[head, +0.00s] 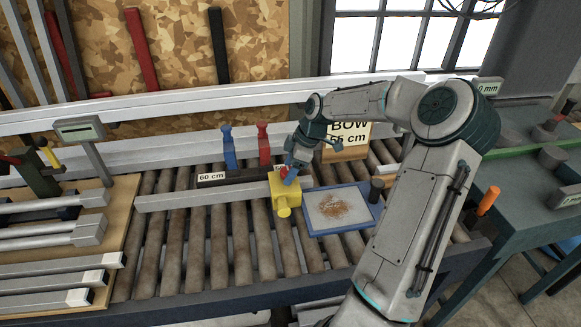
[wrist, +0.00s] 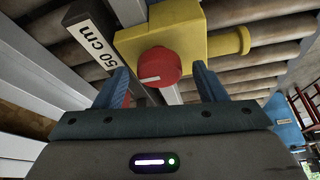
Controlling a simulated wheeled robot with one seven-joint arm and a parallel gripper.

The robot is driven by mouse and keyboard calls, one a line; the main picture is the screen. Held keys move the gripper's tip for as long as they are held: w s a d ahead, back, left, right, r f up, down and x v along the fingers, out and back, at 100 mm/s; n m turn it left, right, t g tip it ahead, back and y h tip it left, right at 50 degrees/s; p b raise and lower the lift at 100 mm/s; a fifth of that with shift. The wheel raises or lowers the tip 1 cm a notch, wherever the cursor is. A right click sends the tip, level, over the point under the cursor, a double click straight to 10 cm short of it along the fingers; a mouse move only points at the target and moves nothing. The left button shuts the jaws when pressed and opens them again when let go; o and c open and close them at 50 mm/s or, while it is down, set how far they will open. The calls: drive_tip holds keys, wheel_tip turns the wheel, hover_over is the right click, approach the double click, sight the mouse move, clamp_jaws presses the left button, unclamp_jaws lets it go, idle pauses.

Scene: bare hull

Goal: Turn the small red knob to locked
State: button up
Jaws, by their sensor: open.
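The small red knob (wrist: 160,67) is a round red cap with a short white mark on its face, on a yellow block. The yellow block (wrist: 190,22) has a yellow stub sticking out on the right in the wrist view. In the head view the yellow block (head: 285,193) sits at the rail's end on the rollers, and the knob (head: 283,171) is partly hidden by my gripper. My gripper (wrist: 163,88) is open, its blue fingers on either side of the knob with gaps between. It comes down from above in the head view (head: 290,176).
A blue-edged tray (head: 312,225) with brown bits lies right of the block, with a dark cylinder (head: 376,190) near its corner. A blue clamp (head: 228,148) and a red clamp (head: 264,146) stand behind. A "BOW 55 cm" box (head: 346,150) stands behind the tray. Front rollers are clear.

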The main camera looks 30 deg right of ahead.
drive_tip(key=c, duration=1)
drive_tip(key=m+t+h+b, duration=0.1)
drive_tip(key=m, duration=0.3)
drive_tip(key=shift+s+m, duration=0.1)
drive_tip(key=shift+m, duration=0.2)
drive_tip(key=m+h+b, duration=0.1)
drive_tip(key=m, duration=0.1)
drive_tip(key=m+t+b, duration=0.1)
drive_tip(key=m+b, duration=0.1)
drive_tip(key=shift+a+f+h, duration=0.1)
drive_tip(key=shift+a+h, duration=0.1)
drive_tip(key=shift+h, duration=0.2)
drive_tip(key=m+b, duration=0.2)
drive_tip(key=m+h+b, duration=0.1)
drive_tip(key=m, duration=0.2)
drive_tip(key=shift+a+h+b, duration=0.2)
drive_tip(key=shift+h+b, duration=0.1)
drive_tip(key=shift+b, duration=0.1)
drive_tip(key=shift+m+h+b, duration=0.8)
drive_tip(key=shift+m+b, duration=0.75)
drive_tip(key=shift+m, duration=0.55)
